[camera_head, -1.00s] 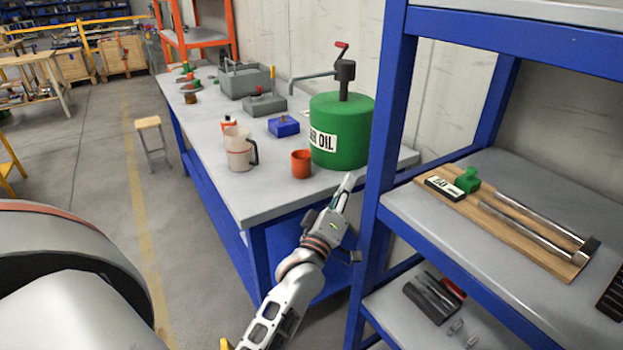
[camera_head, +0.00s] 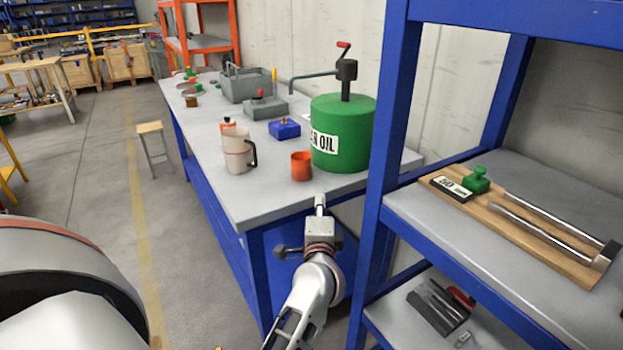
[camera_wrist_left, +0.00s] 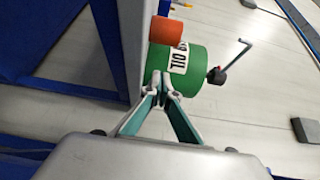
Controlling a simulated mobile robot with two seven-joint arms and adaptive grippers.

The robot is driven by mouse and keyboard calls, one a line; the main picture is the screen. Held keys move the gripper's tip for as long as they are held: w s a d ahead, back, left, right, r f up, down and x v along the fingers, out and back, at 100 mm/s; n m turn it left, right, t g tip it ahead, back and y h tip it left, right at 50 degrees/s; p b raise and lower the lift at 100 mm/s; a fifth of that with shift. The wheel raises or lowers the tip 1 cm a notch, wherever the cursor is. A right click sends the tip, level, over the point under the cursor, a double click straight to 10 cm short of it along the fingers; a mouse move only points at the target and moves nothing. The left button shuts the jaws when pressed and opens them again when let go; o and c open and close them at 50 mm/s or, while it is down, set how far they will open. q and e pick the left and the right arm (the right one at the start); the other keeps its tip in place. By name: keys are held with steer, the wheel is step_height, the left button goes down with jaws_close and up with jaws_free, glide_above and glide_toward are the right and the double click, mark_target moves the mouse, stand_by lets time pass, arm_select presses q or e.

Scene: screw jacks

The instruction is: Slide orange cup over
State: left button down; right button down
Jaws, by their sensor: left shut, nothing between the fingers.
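The orange cup (camera_head: 301,166) stands upright on the grey workbench near its front edge, just left of the green oil drum (camera_head: 343,150). In the left wrist view the orange cup (camera_wrist_left: 168,31) shows above the fingers, beside the green drum (camera_wrist_left: 184,80). My left gripper (camera_head: 320,198) is at the bench's near edge, in front of the cup and drum and apart from the cup. Its fingertips (camera_wrist_left: 160,80) are together with nothing between them. My right gripper is not in view.
A beige jug (camera_head: 238,152) with a dark handle stands left of the cup. A blue block (camera_head: 284,128) and grey boxes are farther back on the workbench (camera_head: 265,199). A blue shelf post (camera_head: 380,180) rises close to my left arm's right.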

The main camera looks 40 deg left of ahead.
mark_target(311, 187)
arm_select(q)
steer(key=x, duration=0.9)
steer(key=shift+w+a+p, duration=0.2)
steer(key=shift+w+p, duration=0.15)
steer(key=shift+w+a+r, duration=0.1)
steer(key=shift+w+a, duration=0.05)
steer(key=shift+a, duration=0.45)
steer(key=shift+w+a, duration=0.1)
steer(key=shift+a, duration=0.5)
steer(key=shift+a+p, duration=0.35)
steer(key=shift+a, duration=0.3)
steer(key=shift+w+a, duration=0.15)
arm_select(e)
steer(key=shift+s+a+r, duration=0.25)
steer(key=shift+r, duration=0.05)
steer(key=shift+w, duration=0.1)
